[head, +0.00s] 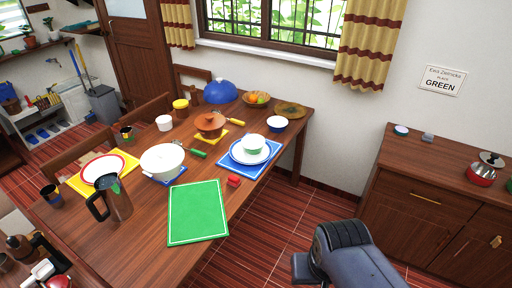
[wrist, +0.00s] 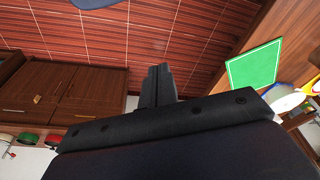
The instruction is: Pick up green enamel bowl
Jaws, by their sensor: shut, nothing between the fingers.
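In the head view only a dark part of my arm shows at the bottom, right of the table.
A wooden cabinet (head: 425,215) stands right. Floor between is clear.

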